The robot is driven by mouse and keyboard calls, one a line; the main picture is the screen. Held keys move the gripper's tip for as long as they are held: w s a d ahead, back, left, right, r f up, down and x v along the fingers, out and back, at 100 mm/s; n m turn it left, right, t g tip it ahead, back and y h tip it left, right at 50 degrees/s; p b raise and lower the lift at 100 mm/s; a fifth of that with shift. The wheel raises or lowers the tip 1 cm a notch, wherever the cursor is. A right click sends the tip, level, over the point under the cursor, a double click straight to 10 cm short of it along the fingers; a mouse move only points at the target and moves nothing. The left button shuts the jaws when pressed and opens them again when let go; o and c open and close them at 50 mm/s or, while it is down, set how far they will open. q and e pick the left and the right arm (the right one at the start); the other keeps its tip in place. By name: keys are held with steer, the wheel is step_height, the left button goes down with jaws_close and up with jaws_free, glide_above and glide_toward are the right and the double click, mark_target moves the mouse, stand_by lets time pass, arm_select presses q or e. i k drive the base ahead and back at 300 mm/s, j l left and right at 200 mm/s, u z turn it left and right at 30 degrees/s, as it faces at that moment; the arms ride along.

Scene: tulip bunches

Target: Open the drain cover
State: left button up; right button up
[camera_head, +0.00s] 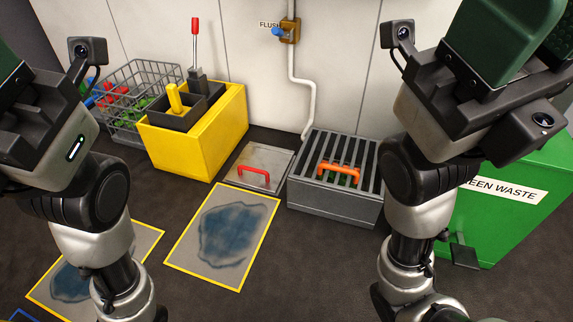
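A grey box (330,204) stands on the floor against the wall, with a dark barred grate (305,162) on top carrying an orange handle (338,168). Left of it lies a flat metal plate (262,160) with a red handle (253,174). I cannot tell for certain which is the drain cover; both lie closed. My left gripper (8,60) is at the left edge, mostly cut off, far from both. My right gripper (520,50) is raised at the upper right, right of the grate, its tips partly cut off. Neither gripper touches a cover.
A yellow bin (200,138) holds tools with red and yellow handles. A green waste bin (520,215) is at the right. A pipe (309,90) with a valve (290,30) runs down the wall. Yellow-edged mats (225,238) lie in front.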

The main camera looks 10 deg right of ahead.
mark_target(257, 167)
steer(key=i+j+z, duration=0.15)
steer(key=i+j, duration=0.5)
steer(key=i, duration=0.2)
steer(key=i+j+z, duration=0.15)
steer(key=i+j, duration=0.6)
steer(key=i, duration=0.1)
